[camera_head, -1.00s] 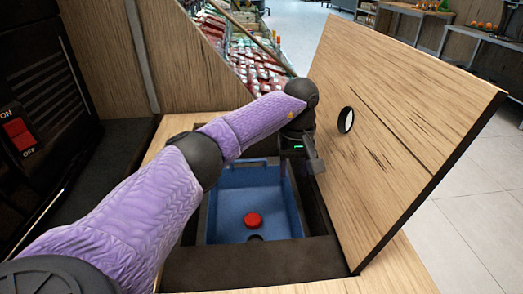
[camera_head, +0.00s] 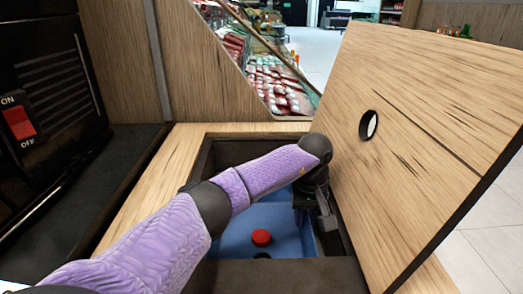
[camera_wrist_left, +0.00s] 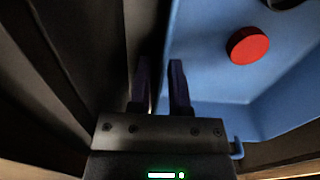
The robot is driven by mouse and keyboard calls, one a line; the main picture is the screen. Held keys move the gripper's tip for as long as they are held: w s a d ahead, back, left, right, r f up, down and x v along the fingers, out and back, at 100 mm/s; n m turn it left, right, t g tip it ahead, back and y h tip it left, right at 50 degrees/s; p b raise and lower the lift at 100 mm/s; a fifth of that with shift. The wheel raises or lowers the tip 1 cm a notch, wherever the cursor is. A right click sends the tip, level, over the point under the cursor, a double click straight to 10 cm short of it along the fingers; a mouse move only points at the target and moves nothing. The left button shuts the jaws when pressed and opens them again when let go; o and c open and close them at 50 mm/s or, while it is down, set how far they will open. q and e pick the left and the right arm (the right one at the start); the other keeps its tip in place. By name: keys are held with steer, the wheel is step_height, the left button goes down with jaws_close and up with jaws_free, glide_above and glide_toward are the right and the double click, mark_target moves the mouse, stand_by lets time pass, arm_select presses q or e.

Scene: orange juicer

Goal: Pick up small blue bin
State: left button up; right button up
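The small blue bin (camera_head: 235,245) sits down inside a dark recess in the wooden counter, with a red round object (camera_head: 261,238) in it. My left arm reaches across it and hides part of it. My left gripper (camera_head: 318,215) is low in the recess at the bin's right side. In the left wrist view the blue bin (camera_wrist_left: 210,65) fills the upper right, with the red object (camera_wrist_left: 248,46). My left gripper (camera_wrist_left: 161,72) is open, its two fingers apart, and the bin's wall edge appears to run between them. Contact cannot be told. My right gripper is not in view.
A raised wooden lid (camera_head: 415,150) with a round hole stands close to the right of my left gripper. The recess walls are dark and close around the bin. A black machine (camera_head: 45,100) with a red switch stands at the left.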

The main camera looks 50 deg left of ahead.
arm_select(q)
jaws_close()
stand_by(1.1)
